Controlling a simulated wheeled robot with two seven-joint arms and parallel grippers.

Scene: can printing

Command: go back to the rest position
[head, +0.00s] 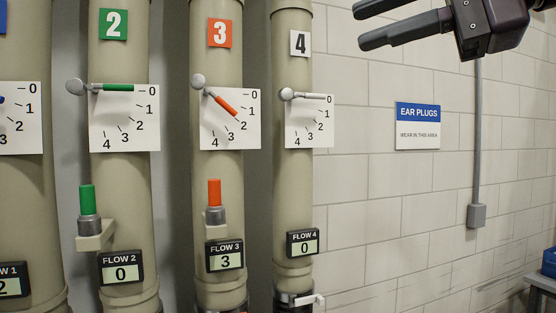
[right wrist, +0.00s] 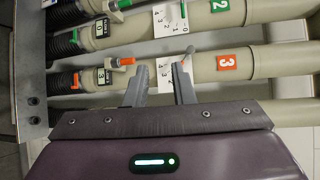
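My right gripper (head: 360,27) is at the top right of the head view, in front of the white block wall and away from the pipes. Its two dark fingers are apart, with nothing between them. The right wrist view also shows the right gripper (right wrist: 162,72), open, with the pipes beyond its fingers. My left gripper is not in view. The orange lever (head: 224,104) on pipe 3 slants down to the right across its dial. The green lever (head: 118,87) on pipe 2 and the white lever (head: 305,96) on pipe 4 lie level at 0.
An ear plugs sign (head: 417,126) and grey conduit box (head: 477,215) are on the wall. A blue object (head: 549,262) sits at the right edge.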

